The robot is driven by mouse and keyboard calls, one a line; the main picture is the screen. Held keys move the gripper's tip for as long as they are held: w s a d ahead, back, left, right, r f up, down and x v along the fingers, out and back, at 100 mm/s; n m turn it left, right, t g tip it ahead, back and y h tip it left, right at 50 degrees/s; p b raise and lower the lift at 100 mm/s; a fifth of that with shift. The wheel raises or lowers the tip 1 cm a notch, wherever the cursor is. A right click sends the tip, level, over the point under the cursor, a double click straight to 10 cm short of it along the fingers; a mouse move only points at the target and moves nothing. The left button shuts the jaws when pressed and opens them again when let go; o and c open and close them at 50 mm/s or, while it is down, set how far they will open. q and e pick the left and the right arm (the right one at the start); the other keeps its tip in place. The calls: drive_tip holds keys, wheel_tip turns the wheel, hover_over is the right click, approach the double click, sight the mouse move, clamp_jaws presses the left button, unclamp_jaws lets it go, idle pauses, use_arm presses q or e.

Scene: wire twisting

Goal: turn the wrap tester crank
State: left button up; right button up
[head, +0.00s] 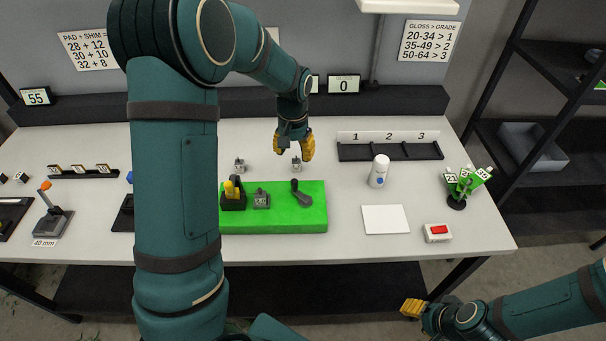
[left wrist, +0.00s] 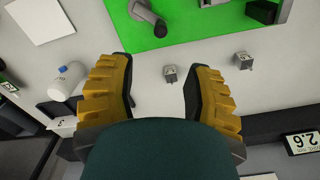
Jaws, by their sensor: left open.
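The wrap tester's dark grey crank (head: 301,194) stands on the right part of a bright green base (head: 315,217). In the left wrist view, the crank (left wrist: 150,17) lies at the top on the green base (left wrist: 185,28). My left gripper (head: 294,153) is open and empty, with yellow fingers, behind the crank and apart from it. In the left wrist view, the fingers (left wrist: 158,85) are spread wide, with a small grey block (left wrist: 169,73) showing between them. My right gripper (head: 412,308) is low at the front right, off the table; its opening does not show clearly.
Another small block (head: 239,165) stands behind the base. A black and yellow fixture (head: 233,195) and a grey block (head: 262,200) are on the base's left. A white bottle (head: 379,171), white pad (head: 385,219) and red-button box (head: 438,232) stand to the right. My left arm hides part of the table.

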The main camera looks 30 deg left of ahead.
sight(295, 186)
use_arm(q)
drive_tip(key=f, duration=1.3)
drive_tip(key=shift+s+f, duration=0.25)
drive_tip(key=shift+f, duration=0.05)
clamp_jaws()
